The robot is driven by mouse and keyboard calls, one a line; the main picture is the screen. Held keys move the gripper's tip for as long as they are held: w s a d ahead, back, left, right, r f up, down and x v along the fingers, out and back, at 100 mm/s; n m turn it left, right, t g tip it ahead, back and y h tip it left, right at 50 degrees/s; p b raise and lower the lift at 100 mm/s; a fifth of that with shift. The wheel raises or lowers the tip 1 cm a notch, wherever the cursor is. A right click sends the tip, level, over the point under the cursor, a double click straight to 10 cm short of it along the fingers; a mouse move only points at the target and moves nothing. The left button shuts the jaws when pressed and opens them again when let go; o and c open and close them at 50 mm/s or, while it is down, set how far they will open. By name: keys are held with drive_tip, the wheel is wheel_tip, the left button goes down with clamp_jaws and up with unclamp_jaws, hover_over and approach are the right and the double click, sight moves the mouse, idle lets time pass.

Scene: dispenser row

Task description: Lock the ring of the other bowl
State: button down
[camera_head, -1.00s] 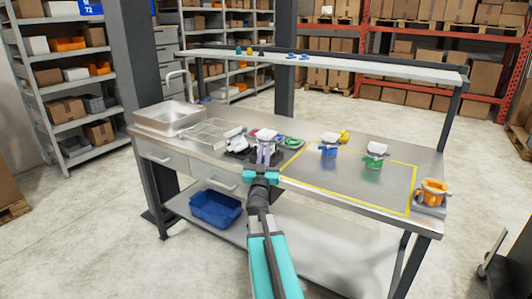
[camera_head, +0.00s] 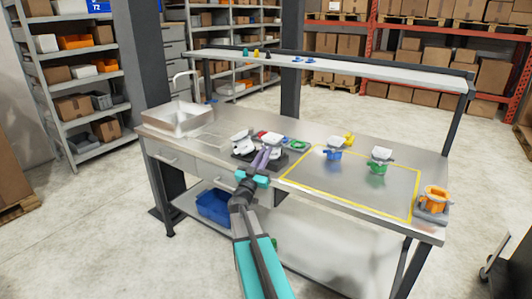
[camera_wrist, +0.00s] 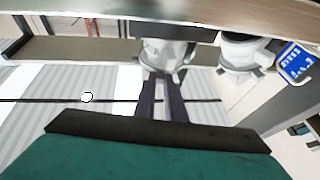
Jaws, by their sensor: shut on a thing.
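Two white dispensers stand side by side on a dark base near the table's middle in the head view: one at left (camera_head: 242,142) and one at right (camera_head: 272,142). My gripper (camera_head: 263,158) is in front of the right one, its purple fingers reaching up to it. In the wrist view a pale grey bowl with a ring (camera_wrist: 165,60) is at my fingertips (camera_wrist: 161,80). The fingers are closed on the ring's near part; the exact contact is hard to see. The other dispenser's bowl and ring (camera_wrist: 242,52) sit apart at right in that view.
A blue-bowled dispenser (camera_head: 334,154) and a green one (camera_head: 379,166) stand near the yellow outline. An orange one (camera_head: 434,198) is at the right end. A sink (camera_head: 178,118) is at left; a shelf (camera_head: 330,65) spans the back.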

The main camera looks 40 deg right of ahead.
idle(0.5)
drive_tip(key=c, duration=2.1)
unclamp_jaws()
drive_tip(key=shift+a, duration=0.2)
drive_tip(key=b+v, duration=0.2)
drive_tip(key=v, duration=1.1)
drive_tip(key=shift+a+f+b, duration=0.2)
drive_tip(key=shift+a+b, duration=0.05)
drive_tip(key=shift+b, duration=0.05)
drive_tip(key=shift+w+a, duration=0.1)
